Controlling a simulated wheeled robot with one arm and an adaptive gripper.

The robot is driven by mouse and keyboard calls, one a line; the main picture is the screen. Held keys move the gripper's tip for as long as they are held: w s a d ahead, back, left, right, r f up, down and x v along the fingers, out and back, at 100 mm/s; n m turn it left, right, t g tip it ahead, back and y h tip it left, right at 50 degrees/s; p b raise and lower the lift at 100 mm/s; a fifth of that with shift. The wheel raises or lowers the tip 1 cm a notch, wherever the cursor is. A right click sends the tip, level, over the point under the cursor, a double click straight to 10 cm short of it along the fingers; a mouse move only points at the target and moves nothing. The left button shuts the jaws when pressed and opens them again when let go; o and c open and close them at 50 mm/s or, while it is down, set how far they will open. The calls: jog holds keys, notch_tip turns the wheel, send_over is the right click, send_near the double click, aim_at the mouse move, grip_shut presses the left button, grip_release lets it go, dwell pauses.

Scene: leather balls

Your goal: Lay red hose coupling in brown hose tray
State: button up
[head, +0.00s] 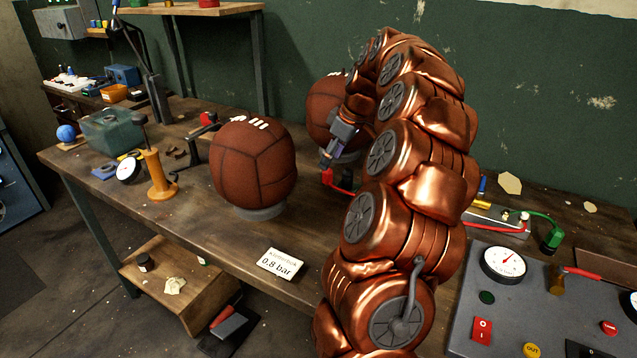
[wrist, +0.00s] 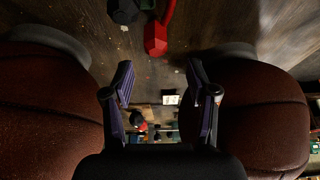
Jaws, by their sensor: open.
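The red hose coupling (head: 328,177) lies on the bench between two brown balls, at the end of a short red hose. In the wrist view the red coupling (wrist: 155,40) is near the top centre, beyond my fingertips and not between them. My gripper (head: 331,155) is open and empty, just above the coupling, between the balls. Its two purple-grey fingers (wrist: 160,78) stand wide apart in the wrist view.
The near ball (head: 253,165) and the far ball (head: 325,108) stand on grey rings close to both sides of my gripper. A dark hex-shaped piece (wrist: 124,11) lies beside the coupling. A control panel (head: 520,310) is at front right. A pressure card (head: 280,264) lies at the front edge.

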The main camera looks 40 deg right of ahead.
aim_at(329, 169)
jog(key=shift+w+d+f, duration=0.2)
jog(key=shift+d+f, duration=0.4)
jog(key=shift+f, duration=0.05)
jog(key=shift+a+x, duration=0.2)
jog(key=shift+x, duration=1)
jog(key=shift+p+x, duration=0.6)
jog(key=shift+x, duration=1.75)
jog(key=shift+s+a, duration=0.15)
jog(key=shift+a, duration=0.05)
grip_shut()
